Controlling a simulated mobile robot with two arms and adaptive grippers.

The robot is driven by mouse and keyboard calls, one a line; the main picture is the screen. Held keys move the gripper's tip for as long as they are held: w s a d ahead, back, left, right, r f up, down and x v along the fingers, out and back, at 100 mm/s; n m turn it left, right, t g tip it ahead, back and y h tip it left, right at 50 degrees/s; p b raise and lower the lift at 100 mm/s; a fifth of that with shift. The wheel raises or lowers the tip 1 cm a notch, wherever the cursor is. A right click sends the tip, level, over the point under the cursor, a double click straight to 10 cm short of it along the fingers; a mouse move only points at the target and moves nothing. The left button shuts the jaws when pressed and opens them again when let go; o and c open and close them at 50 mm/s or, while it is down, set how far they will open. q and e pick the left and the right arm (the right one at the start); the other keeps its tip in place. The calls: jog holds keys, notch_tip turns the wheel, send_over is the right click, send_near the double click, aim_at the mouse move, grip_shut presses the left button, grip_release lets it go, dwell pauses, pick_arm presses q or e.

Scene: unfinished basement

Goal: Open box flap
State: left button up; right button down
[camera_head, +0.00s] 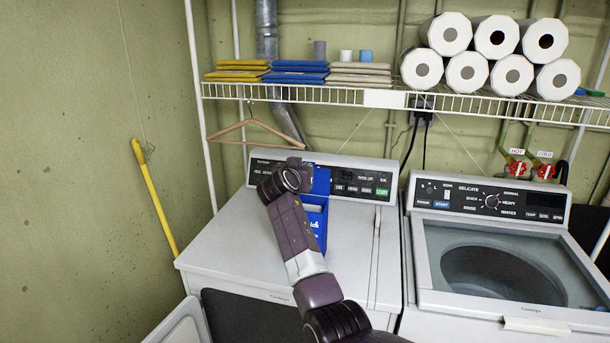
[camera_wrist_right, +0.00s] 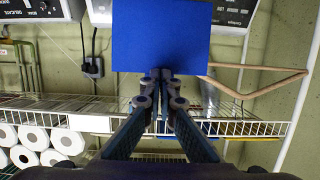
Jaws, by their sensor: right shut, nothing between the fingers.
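A blue box (camera_head: 317,221) with white lettering stands on the white dryer top, partly hidden behind my right arm. A blue panel (camera_head: 321,182), which looks like its flap, stands up at the box's back. In the right wrist view, a plain blue panel (camera_wrist_right: 160,36) fills the top middle. My right gripper (camera_wrist_right: 160,75) is shut and empty, its fingertips at the near edge of that panel; I cannot tell whether they touch it. In the head view, the fingers are hidden behind my arm. My left gripper is not in view.
The dryer (camera_head: 230,235) has free top around the box. A washer (camera_head: 500,250) with a clear lid stands to the right. A wire shelf (camera_head: 350,95) above holds folded cloths and paper rolls (camera_head: 490,38). A wooden hanger (camera_head: 255,133) hangs below the shelf.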

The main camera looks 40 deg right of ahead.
jog(key=shift+w+d+b, duration=1.05)
jog(key=shift+d+b, duration=0.1)
jog(key=shift+d, duration=0.15)
jog(key=b+x, duration=0.2)
jog(key=shift+w+d+b, duration=0.2)
jog(key=shift+b, duration=0.15)
jog(key=shift+s+a, duration=0.1)
